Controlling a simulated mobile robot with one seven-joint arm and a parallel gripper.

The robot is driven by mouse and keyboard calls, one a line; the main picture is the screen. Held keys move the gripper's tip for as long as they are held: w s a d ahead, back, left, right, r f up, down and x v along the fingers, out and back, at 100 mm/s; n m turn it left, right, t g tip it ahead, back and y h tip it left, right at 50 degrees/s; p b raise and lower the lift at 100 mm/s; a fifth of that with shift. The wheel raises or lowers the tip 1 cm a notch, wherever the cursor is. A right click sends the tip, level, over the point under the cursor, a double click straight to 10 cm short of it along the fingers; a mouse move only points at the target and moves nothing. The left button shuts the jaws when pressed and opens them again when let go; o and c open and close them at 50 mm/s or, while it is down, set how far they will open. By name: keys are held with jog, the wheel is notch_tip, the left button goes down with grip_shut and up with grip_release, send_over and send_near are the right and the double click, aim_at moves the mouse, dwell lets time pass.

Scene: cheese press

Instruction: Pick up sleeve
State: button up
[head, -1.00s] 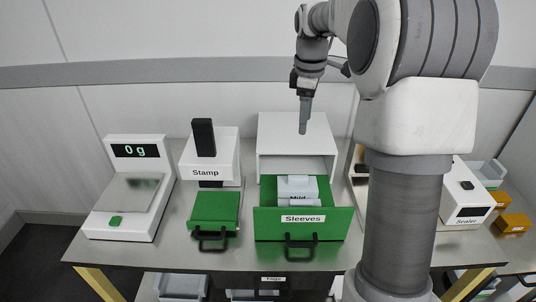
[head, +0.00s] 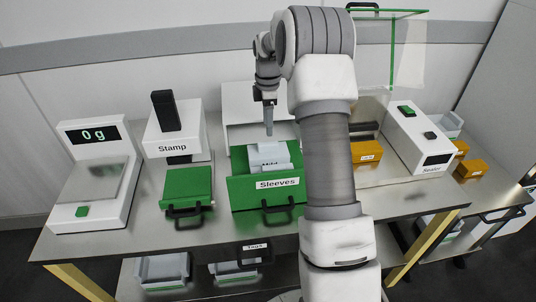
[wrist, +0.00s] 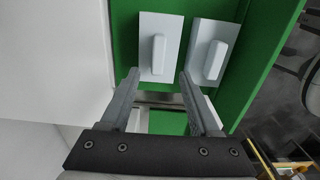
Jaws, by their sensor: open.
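My gripper (head: 268,131) points down just above the back of the sleeves in the head view. In the wrist view its two fingers (wrist: 159,76) are apart with nothing between them, close to the lower edges of the sleeves.
The white drawer housing (head: 238,100) stands right behind the drawer. The green stamp tray (head: 186,187) and stamp (head: 176,133) are to the left, with a scale (head: 98,130) beyond. A sealer (head: 418,138) and orange blocks (head: 367,156) are to the right.

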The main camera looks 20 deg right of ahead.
aim_at(268, 143)
notch_tip(268, 143, down, 8)
jog(key=shift+w+d+r+b, duration=0.1)
jog(key=shift+w+b, duration=0.05)
jog(key=shift+b, duration=0.35)
grip_shut()
dwell(1.3)
